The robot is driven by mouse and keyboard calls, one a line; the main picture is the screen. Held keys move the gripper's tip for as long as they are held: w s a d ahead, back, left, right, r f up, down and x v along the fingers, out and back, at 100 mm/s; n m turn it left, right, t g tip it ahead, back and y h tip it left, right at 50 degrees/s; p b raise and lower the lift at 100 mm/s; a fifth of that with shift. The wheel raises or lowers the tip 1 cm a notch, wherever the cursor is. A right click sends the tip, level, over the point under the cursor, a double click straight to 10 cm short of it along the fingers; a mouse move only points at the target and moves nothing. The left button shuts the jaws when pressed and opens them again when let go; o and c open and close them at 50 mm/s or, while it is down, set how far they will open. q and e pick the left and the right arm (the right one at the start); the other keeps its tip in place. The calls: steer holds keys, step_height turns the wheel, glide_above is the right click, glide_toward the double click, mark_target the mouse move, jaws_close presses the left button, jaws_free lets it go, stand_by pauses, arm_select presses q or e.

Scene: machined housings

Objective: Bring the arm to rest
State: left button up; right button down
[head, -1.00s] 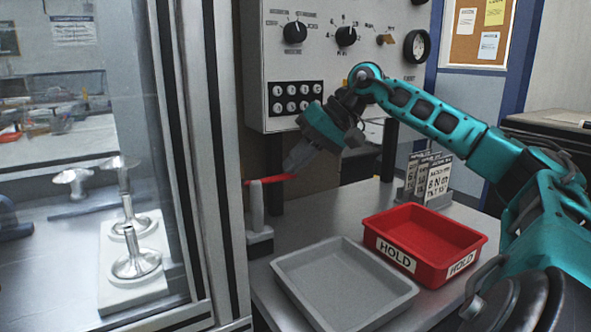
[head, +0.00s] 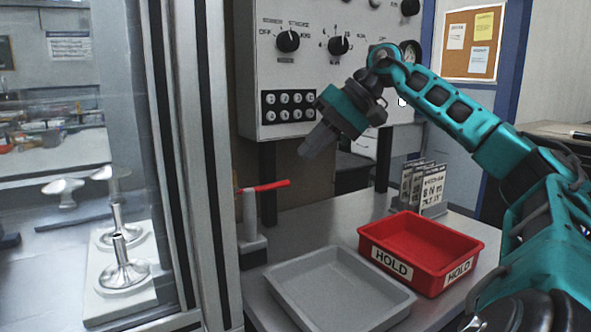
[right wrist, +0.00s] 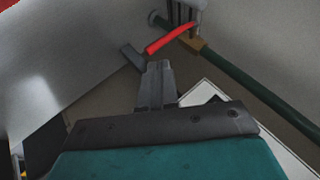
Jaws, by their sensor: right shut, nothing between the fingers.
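My right arm (head: 450,110) is teal and reaches in from the right in the head view. Its gripper (head: 305,152) is shut and empty, pointing down and left in front of the grey control panel. In the right wrist view the shut fingers (right wrist: 158,68) sit just below the red lever (right wrist: 170,39) in the picture. My left gripper is not in view.
A grey tray (head: 287,273) and a red HOLD bin (head: 368,238) stand on the metal table. Small sign cards (head: 432,188) stand behind the bin. The control panel (head: 350,85) hangs behind the gripper. A glass-fronted cabinet frame (head: 205,160) stands left, with metal parts (head: 124,272) behind the glass.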

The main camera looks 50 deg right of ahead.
steer(key=v, duration=0.6)
steer(key=shift+s+r+p, duration=0.2)
steer(key=shift+r+p, duration=0.15)
steer(key=shift+p, duration=0.05)
steer(key=shift+d, duration=0.15)
